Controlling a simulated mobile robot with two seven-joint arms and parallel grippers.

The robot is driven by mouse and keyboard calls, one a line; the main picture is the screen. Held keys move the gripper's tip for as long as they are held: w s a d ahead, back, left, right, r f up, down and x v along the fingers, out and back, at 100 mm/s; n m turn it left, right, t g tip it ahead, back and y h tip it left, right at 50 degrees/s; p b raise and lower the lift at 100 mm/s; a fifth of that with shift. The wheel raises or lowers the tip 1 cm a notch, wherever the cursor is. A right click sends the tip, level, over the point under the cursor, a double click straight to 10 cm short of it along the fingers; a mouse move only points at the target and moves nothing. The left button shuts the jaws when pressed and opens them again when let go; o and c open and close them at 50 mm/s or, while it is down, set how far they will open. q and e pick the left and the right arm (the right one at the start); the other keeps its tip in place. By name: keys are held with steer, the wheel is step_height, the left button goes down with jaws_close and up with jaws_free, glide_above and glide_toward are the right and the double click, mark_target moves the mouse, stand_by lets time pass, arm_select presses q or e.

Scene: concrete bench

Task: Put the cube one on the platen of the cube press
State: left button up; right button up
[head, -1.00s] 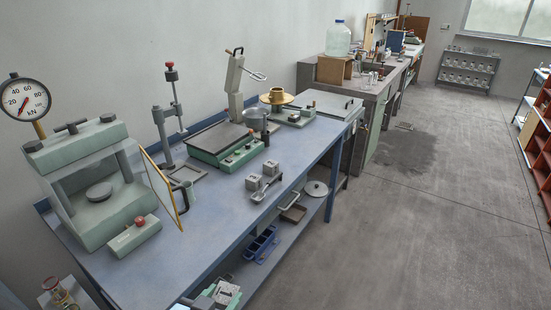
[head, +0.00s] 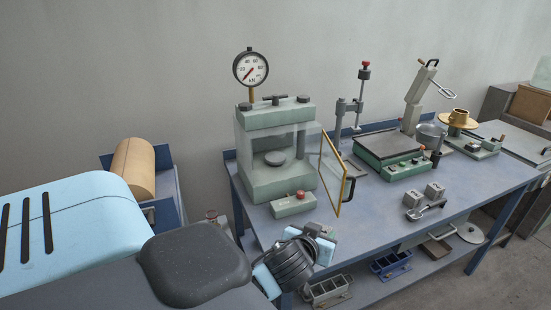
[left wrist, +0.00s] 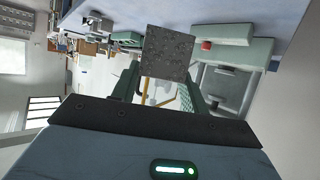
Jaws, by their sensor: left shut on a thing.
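The cube press (head: 266,187) is a pale green frame at the left end of the blue bench. Its round grey platen (head: 274,158) is bare, and its yellow-framed guard door (head: 341,197) stands open. My left gripper (head: 322,236) is in front of the press, by the bench's front edge. In the left wrist view a rough grey concrete cube (left wrist: 168,53) is between its fingers (left wrist: 168,85), and they are shut on it. Its number cannot be read. In the head view the gripper hides most of the cube. My right gripper is not in view.
A green control box (head: 293,204) with a red button sits before the press. The lower shelf holds moulds (head: 328,289). A tan roll (head: 133,167) is at left.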

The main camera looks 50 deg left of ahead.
arm_select(q)
steer(key=w+a+r+n+g+y, duration=0.1)
steer(key=w+a+n+g+y, duration=0.2)
steer(key=a, duration=0.8)
steer(key=w+a+r+n+g+y, duration=0.1)
steer(key=w+a+n+g+y, duration=0.3)
steer(key=a+n, duration=0.3)
steer(key=shift+w+a+r+g+y, duration=0.15)
steer(key=shift+w+a+g+y, duration=0.45)
steer(key=shift+a, duration=2)
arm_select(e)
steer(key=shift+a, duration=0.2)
arm_select(q)
steer(key=shift+w+h, duration=0.2)
steer(key=shift+h, duration=0.1)
steer(key=shift+w+r, duration=0.1)
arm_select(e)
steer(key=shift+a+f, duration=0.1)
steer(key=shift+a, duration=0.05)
